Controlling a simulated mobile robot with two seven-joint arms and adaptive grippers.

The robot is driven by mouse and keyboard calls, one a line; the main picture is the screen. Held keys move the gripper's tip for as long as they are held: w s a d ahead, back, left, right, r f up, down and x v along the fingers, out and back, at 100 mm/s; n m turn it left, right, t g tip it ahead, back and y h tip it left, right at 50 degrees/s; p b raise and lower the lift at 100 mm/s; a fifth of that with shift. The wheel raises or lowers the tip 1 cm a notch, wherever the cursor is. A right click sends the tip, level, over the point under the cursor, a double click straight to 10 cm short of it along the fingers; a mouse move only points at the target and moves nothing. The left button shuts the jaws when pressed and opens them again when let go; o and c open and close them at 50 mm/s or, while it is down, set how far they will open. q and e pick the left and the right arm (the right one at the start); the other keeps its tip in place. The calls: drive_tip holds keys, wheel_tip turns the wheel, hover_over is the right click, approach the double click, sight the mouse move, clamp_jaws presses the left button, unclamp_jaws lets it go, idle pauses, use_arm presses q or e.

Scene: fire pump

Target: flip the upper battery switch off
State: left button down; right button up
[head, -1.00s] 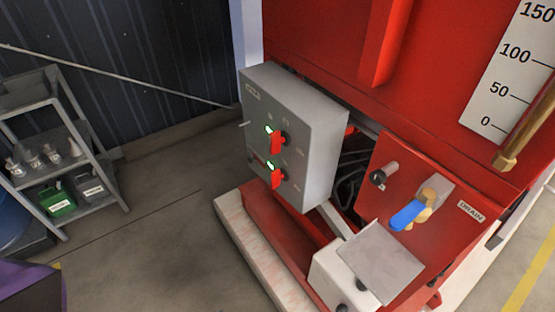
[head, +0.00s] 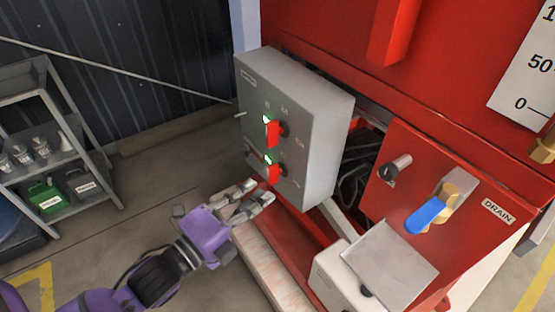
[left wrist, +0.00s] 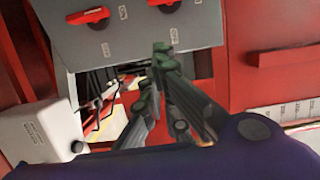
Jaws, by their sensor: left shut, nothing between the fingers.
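The grey switch box (head: 315,150) stands on the red pump unit. Its upper battery switch (head: 271,133) has a red handle, upright, with a small green light by its top. The lower switch (head: 273,172) looks alike. My left gripper (head: 261,190) is shut and empty, below and in front of the lower switch, apart from the box. In the left wrist view its fingers (left wrist: 154,70) point toward the box. There the picture is turned sideways: the lower switch (left wrist: 88,15) is at left and the upper switch (left wrist: 165,4) is cut by the top edge. My right gripper is not in view.
A white box (head: 340,275) stands below. A grey shelf (head: 85,155) with bottles stands at left. Open floor lies between shelf and pump.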

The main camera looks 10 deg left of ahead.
sight(272, 134)
use_arm(q)
drive_tip(key=shift+d+r, duration=0.1)
drive_tip(key=shift+r, duration=0.2)
drive_tip(key=w+d+p, duration=0.2)
drive_tip(key=w, duration=0.9)
drive_tip(key=shift+w+d, duration=0.15)
drive_tip(key=shift+w, duration=0.1)
drive_tip(key=shift+f+m+h, duration=0.2)
drive_tip(key=shift+m+h, duration=0.1)
drive_tip(key=shift+m, duration=0.1)
drive_tip(key=shift+w+a+f+m+b, duration=0.2)
drive_tip(key=shift+f+m+b, duration=0.25)
drive_tip(key=shift+m, duration=0.35)
